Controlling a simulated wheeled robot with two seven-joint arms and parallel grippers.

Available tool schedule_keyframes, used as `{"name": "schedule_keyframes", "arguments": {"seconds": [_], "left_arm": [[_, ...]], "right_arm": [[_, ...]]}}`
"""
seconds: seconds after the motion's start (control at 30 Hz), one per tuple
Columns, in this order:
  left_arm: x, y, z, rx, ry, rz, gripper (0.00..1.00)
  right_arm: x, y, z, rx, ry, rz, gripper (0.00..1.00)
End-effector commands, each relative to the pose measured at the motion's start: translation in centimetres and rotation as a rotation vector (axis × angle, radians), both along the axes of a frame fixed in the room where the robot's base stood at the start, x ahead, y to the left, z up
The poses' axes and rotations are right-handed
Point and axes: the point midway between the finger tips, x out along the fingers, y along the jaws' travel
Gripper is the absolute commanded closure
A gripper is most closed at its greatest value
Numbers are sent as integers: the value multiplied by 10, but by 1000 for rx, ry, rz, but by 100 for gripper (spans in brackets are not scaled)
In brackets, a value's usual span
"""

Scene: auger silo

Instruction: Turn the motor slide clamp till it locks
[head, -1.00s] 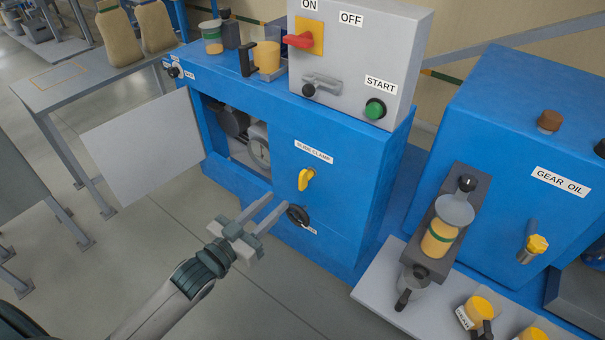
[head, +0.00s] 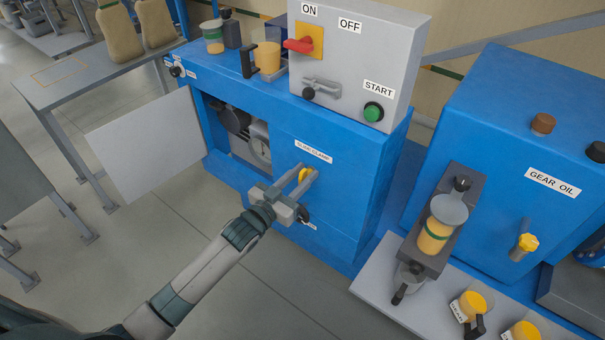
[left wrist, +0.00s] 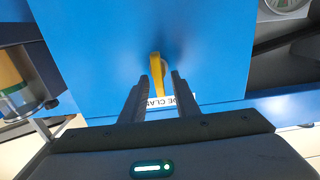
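The slide clamp is a yellow handle (head: 304,175) on the blue cabinet front, below a white label (head: 313,152) reading SLIDE CLAMP. In the left wrist view the yellow handle (left wrist: 156,78) stands just ahead of and between the two fingertips, with a gap visible to each side. My left gripper (head: 306,178) is open around the line of the handle, close to the panel; it also shows in the left wrist view (left wrist: 160,80). In the head view the fingers partly cover the handle. I cannot tell if either finger touches it. My right gripper is not in view.
A black knob (head: 304,214) sits just below the clamp. An open cabinet door (head: 147,143) stands to the left. The control box (head: 357,65) is above, with a red switch and green START button. A gear oil unit (head: 500,140) stands at right.

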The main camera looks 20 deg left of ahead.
Motion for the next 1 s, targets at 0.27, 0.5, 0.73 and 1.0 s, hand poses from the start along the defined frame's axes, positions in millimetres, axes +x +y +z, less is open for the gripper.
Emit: {"name": "schedule_keyframes", "arguments": {"seconds": [0.27, 0.5, 0.73, 1.0], "left_arm": [[0, 0, 0, 0, 0, 0, 89], [0, 0, 0, 2, -1, 0, 100], [-1, 0, 0, 25, -9, 0, 100], [-1, -1, 0, 45, -15, 0, 100]], "right_arm": [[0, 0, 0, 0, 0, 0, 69], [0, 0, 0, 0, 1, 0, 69], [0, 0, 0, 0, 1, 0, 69], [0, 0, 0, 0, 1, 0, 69]]}}
